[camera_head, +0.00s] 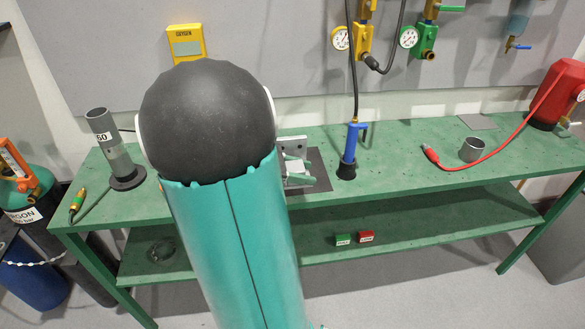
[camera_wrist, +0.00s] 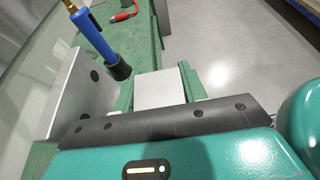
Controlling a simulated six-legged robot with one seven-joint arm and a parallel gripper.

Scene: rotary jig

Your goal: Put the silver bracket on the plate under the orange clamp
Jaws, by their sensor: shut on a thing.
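My gripper (camera_wrist: 158,76) is low over the table. Its two green fingers are on either side of a pale, flat-faced silver piece, which looks like the silver bracket (camera_wrist: 160,90), and they are shut on it. In the head view the fingers (camera_head: 299,178) show just right of my arm, which hides much of this spot. A grey upright plate with dark bolt heads (camera_wrist: 82,92) stands left of the gripper in the wrist view. Its top shows behind the fingers in the head view (camera_head: 292,146).
A blue torch on a black foot (camera_head: 348,160) stands close right of the gripper. A grey pipe stand (camera_head: 110,150) is at the left of the green table (camera_head: 400,165). A metal cup (camera_head: 473,150) and a red hose (camera_head: 480,162) lie to the right. Free tabletop lies between.

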